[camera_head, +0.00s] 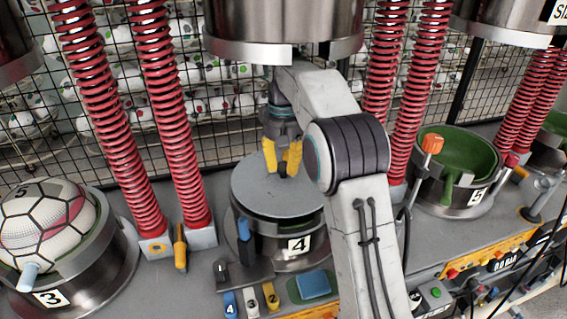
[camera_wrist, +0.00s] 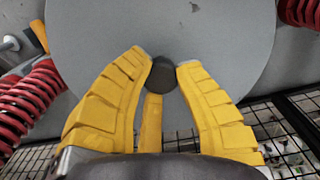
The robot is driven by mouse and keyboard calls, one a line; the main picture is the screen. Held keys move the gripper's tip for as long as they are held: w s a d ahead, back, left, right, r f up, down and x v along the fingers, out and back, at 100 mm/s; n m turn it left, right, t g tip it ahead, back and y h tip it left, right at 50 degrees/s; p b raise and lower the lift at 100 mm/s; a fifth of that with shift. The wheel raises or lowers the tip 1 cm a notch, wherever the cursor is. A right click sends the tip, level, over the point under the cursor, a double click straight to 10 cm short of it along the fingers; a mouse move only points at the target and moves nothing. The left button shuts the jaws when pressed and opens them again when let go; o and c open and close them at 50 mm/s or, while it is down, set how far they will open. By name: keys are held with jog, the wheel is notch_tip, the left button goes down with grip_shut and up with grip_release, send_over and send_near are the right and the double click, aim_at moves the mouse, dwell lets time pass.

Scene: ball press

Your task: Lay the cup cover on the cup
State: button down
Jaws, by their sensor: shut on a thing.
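The cup cover (camera_head: 262,198) is a flat grey disc over the cup marked 4 (camera_head: 270,262) in the middle of the head view. A dark band shows under the disc's front edge; I cannot tell whether the disc touches the cup's rim all round. My gripper (camera_head: 284,172) points down at the disc's centre, its yellow fingers shut on a small dark knob there. In the wrist view the fingers (camera_wrist: 163,72) close around the knob, and the grey cover (camera_wrist: 215,45) fills much of the picture. The inside of the cup is mostly hidden.
A metal press head (camera_head: 285,40) hangs above the cup. Red springs (camera_head: 112,130) stand on both sides. Cup 3 (camera_head: 100,275) at left holds a football (camera_head: 45,225). Cup 5 (camera_head: 460,190) at right is open and green inside. A wire mesh stands behind.

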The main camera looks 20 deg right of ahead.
jog(key=shift+f+b, duration=0.35)
jog(key=shift+f, duration=0.2)
jog(key=c, duration=0.9)
grip_release()
jog(key=shift+r, duration=3.7)
